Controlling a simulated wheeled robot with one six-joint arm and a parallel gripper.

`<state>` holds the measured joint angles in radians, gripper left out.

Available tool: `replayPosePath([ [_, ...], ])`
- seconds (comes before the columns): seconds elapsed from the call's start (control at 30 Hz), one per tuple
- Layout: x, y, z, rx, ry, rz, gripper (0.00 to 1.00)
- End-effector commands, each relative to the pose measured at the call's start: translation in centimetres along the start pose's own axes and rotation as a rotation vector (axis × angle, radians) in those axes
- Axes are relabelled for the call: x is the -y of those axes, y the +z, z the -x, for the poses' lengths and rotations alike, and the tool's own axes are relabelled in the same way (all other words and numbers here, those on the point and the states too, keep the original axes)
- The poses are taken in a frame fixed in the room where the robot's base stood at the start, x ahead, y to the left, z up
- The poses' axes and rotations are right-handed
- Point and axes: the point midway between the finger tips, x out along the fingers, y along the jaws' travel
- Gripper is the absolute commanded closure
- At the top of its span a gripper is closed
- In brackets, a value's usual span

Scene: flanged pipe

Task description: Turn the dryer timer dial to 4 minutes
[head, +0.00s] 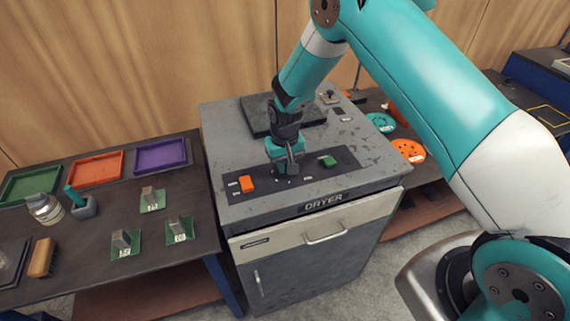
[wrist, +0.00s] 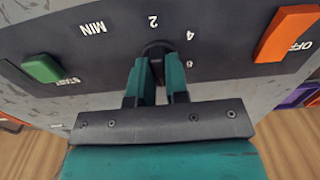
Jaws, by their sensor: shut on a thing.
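The dryer (head: 325,200) stands in the middle of the head view, with a dark control panel on its top. The timer dial (wrist: 153,47) is a dark round knob, seen in the wrist view among upside-down marks 2, 4 and what looks like 6, with MIN to the left. My gripper (head: 290,168) points down at the panel between the orange and green buttons. In the wrist view my gripper (wrist: 158,66) has its two teal fingers shut on the dial. The fingers hide most of the dial, and I cannot tell which mark it points to.
An orange OFF button (wrist: 287,34) and a green START button (wrist: 42,68) flank the dial. A table (head: 185,262) with trays and small blocks stands left of the dryer. Orange and teal discs (head: 408,150) lie on a surface to the right.

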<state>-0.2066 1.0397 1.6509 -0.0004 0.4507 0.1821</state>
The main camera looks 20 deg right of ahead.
Motion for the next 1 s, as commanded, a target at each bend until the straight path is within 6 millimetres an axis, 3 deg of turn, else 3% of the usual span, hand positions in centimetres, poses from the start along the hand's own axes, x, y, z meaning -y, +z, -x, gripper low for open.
replayPosePath([
  [0.37,-0.07,-0.05,-0.27,-0.001,0.001,0.226,1.0],
  [1.0,-0.1,-0.06,-0.16,0.0,0.002,0.832,1.0],
])
